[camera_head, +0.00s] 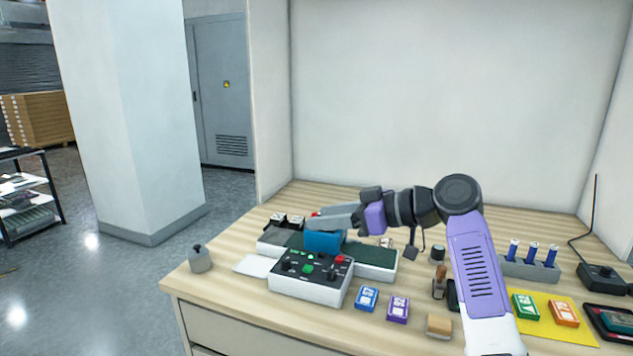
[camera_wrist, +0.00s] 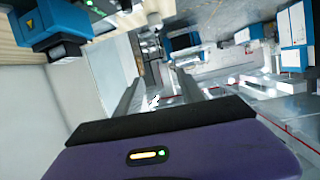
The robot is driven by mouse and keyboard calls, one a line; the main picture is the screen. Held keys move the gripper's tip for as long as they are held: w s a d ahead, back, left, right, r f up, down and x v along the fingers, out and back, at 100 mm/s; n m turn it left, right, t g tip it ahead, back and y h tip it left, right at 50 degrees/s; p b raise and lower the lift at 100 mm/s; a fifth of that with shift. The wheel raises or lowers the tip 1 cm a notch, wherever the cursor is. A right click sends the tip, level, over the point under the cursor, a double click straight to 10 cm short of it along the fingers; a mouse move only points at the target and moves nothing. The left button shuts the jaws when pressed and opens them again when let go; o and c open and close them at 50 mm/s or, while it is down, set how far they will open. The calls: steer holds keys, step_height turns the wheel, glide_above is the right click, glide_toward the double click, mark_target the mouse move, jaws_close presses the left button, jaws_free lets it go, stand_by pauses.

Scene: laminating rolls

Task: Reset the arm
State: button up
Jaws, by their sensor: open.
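My arm reaches in from the lower right of the head view and bends at a dark round joint. My gripper (camera_head: 320,219) points left above the laminating machine. In the wrist view my gripper (camera_wrist: 160,72) has its two grey fingers apart with nothing between them. The laminating machine has a blue block (camera_head: 324,241) just below the fingers and a control box (camera_head: 309,277) with a lit green button in front. I cannot tell whether the fingers touch the blue block. A dark green flat bed (camera_head: 371,259) lies to its right, partly under my arm.
The wooden table (camera_head: 225,290) also bears a grey weight (camera_head: 200,260), a blue box (camera_head: 367,298), a purple box (camera_head: 398,308), and a yellow mat (camera_head: 545,327) with green and orange boxes. A rack of blue-capped rolls (camera_head: 530,268) stands right. Walls close the back.

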steer(key=s+d+f+m+t+h, duration=0.1)
steer(key=d+f+m+t+h, duration=0.75)
steer(key=f, duration=0.55)
steer(key=s+d+f+m, duration=0.1)
steer(key=s+d, duration=0.1)
steer(key=s+d+f+m+t, duration=0.1)
steer(key=s+d+f, duration=0.1)
steer(key=s, duration=0.1)
steer(key=s+d+f+m+t+h, duration=0.1)
steer(key=s+d+f+m, duration=0.1)
steer(key=s, duration=0.1)
steer(key=shift+s+f+t+b, duration=0.1)
steer(key=shift+f+t+b, duration=0.1)
steer(key=shift+t+b, duration=0.1)
steer(key=s+d+f+h, duration=0.1)
steer(key=s+f, duration=0.1)
steer(key=s, duration=1.3)
steer(key=s+d+f+g+h, duration=0.1)
steer(key=s, duration=1.5)
steer(key=s+d+f+g+h+b, duration=0.1)
steer(key=s+f, duration=0.1)
steer(key=s, duration=1.4)
steer(key=shift+s+d+f, duration=0.15)
steer(key=shift+s+f, duration=0.1)
steer(key=shift+f, duration=0.1)
